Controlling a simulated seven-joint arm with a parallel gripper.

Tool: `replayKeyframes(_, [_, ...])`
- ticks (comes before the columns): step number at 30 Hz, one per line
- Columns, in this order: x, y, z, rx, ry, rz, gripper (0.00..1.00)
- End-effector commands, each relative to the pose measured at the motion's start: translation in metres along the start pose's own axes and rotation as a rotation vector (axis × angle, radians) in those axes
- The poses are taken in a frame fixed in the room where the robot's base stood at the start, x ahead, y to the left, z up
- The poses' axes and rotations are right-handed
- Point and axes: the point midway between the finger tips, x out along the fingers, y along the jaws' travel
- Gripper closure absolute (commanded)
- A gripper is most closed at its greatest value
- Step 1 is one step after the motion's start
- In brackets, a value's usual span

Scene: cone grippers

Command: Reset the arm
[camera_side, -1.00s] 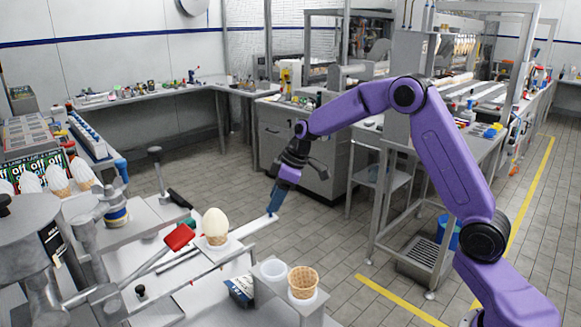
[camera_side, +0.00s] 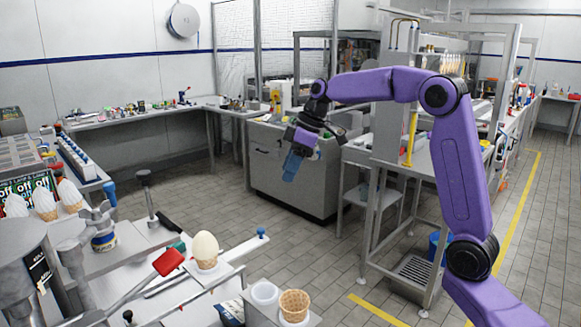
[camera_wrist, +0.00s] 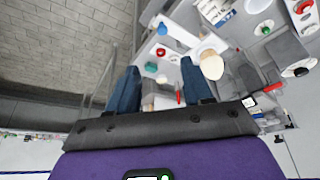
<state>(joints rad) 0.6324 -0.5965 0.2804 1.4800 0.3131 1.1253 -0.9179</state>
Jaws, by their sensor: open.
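My purple arm holds my gripper (camera_side: 292,166) up in the air, over the open floor beyond the counter. Its blue fingers point down and slightly left in the side view. In the wrist view the two blue fingers (camera_wrist: 160,76) stand apart with nothing gripped between them. An ice cream (camera_side: 206,247) with a smooth pale top stands upright in a holder on the counter, clear of my gripper; it also shows in the wrist view (camera_wrist: 212,66). An empty waffle cone (camera_side: 294,306) sits in a holder at the front.
A red-handled tool (camera_side: 168,262) and a blue-ended bar (camera_side: 262,233) lie near the ice cream. Several more cones stand at left. A grey cabinet (camera_side: 290,185) is behind my gripper; a metal bench stands at right.

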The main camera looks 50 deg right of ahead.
Motion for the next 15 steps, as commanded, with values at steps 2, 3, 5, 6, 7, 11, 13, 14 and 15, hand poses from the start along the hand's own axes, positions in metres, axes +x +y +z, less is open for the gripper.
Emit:
replayKeyframes(2, [-0.0006,-0.0001,0.0000,0.000,0.000,0.000,0.50])
replayKeyframes(3, [-0.0005,-0.0001,-0.0001,0.000,0.000,0.000,0.50])
replayKeyframes(5, [-0.0004,-0.0001,-0.0001,0.000,0.000,0.000,0.50])
replayKeyframes(6, [-0.0003,-0.0001,-0.0001,0.000,0.000,0.000,0.50])
replayKeyframes(7, [-0.0003,-0.0002,-0.0001,0.000,0.000,0.000,0.50])
replayKeyframes(11, [-0.0002,-0.0002,-0.0001,0.000,0.000,0.000,0.50])
replayKeyframes(13, [0.0001,-0.0014,-0.0003,-0.001,-0.001,-0.001,0.50])
replayKeyframes(14, [0.0006,-0.0034,-0.0005,-0.002,-0.002,-0.003,0.50])
replayKeyframes(15, [0.0016,-0.0083,-0.0011,-0.004,-0.006,-0.007,0.50])
